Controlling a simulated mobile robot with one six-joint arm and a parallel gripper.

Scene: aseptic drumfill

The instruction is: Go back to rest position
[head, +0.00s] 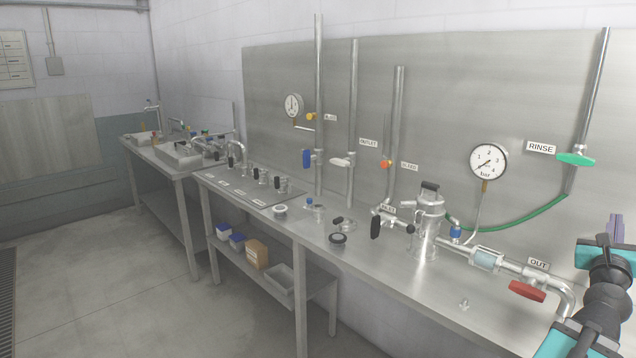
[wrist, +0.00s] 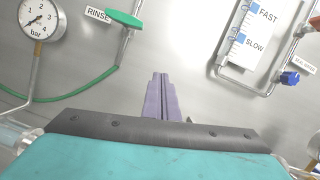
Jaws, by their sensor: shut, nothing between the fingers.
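My gripper (wrist: 161,97) shows in the wrist view with its two purple-grey fingers together and nothing between them. It points toward the steel back panel (wrist: 190,45) and appears clear of the fittings. In the head view my gripper (head: 616,229) is at the far right edge, fingers upward, partly cut off by the frame. The green RINSE valve handle (head: 576,159) is to its left and higher. The same green handle (wrist: 126,19) is at the upper left of the fingers in the wrist view.
The steel bench (head: 365,258) carries a filter housing (head: 428,225), a red OUT valve handle (head: 527,291) and piping near my arm. A pressure gauge (head: 488,162) is on the panel. A FAST/SLOW flow meter (wrist: 250,38) and blue valve (wrist: 290,78) are right of the fingers. Floor at left is clear.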

